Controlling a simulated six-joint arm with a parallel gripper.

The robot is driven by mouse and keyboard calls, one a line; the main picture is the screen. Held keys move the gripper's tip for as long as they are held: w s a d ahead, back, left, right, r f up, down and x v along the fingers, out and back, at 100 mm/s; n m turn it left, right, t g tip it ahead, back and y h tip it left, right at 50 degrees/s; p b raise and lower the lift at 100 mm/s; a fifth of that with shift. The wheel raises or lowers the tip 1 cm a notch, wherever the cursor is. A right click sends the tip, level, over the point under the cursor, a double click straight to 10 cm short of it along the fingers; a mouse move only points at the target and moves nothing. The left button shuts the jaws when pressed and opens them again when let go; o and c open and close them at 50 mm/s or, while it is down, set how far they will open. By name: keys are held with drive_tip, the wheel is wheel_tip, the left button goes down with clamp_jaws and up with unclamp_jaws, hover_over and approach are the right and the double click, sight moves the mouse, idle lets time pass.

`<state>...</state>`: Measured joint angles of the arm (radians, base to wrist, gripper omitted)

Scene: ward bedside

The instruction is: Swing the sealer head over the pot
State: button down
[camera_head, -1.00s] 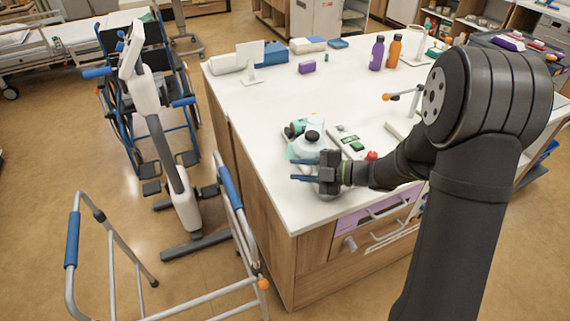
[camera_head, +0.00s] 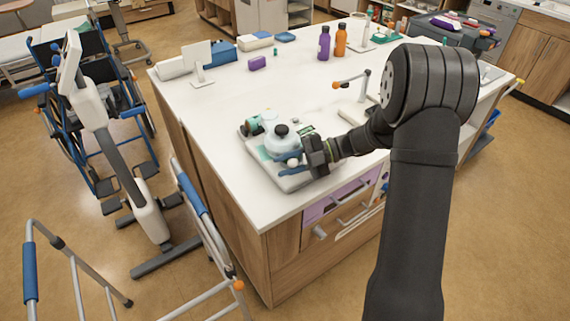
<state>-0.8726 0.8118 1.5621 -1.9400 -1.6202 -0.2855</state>
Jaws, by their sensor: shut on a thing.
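My gripper (camera_head: 288,165) is at the near edge of the white counter, pointing left. Its two blue fingers are on either side of a small white ball-like knob (camera_head: 293,162) and are shut on it. A pale, rounded pot-like body (camera_head: 281,144) with a black knob on top is just behind the fingers. It stands on a light grey tray or base (camera_head: 291,184). Farther back, a grey post carries a side arm with an orange tip (camera_head: 336,86). I cannot tell for sure which part is the sealer head, or whether the knob belongs to it.
A teal-ended cylinder (camera_head: 253,126) lies left of the pale body. The middle of the counter (camera_head: 288,90) is clear. A walker (camera_head: 190,195) stands beside the cabinet's left side.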

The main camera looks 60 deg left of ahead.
drive_tip(key=c, duration=1.1)
unclamp_jaws()
drive_tip(key=shift+c, duration=0.2)
drive_tip(key=shift+w, duration=0.1)
drive_tip(key=v, duration=1.7)
drive_tip(key=shift+d, duration=0.15)
